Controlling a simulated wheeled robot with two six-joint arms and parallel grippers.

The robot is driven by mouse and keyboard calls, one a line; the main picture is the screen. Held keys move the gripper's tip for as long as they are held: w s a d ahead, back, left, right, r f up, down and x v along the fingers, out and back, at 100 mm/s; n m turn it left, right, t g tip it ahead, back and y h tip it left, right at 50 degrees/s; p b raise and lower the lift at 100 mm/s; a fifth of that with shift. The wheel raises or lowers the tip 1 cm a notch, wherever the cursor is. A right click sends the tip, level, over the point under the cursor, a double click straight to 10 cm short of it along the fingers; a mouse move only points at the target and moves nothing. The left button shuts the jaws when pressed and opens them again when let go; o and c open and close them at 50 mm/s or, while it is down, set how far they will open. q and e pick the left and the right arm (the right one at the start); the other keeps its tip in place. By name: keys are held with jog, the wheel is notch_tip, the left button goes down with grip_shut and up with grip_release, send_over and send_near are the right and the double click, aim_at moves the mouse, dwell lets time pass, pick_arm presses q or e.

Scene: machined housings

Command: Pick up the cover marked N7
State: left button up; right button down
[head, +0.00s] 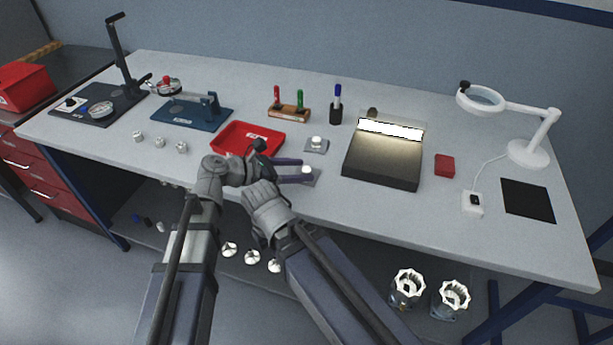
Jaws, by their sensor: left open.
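My left gripper (307,170) is open near the front edge of the bench. Its two dark fingers point right, one on each side of a small pale round part (306,169) on a grey plate (316,177). Contact cannot be made out. A similar round part (317,141) sits on another grey plate (324,149) just behind. Several small silvery round parts, one of them here (160,142), stand in a row at the left. No N7 mark is readable on any part. No right gripper fingers show.
A dark box with a lit panel (382,182) stands to the right. Behind are a marker stand (290,115) and a black pen cup (336,114).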

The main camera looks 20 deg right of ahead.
pick_arm(q)
jog(key=x, duration=0.2)
jog(key=shift+w+d+f+b, duration=0.15)
jog(key=shift+d+f+b, duration=0.05)
jog(key=shift+d+b, duration=0.15)
jog(key=shift+a, duration=0.1)
grip_shut()
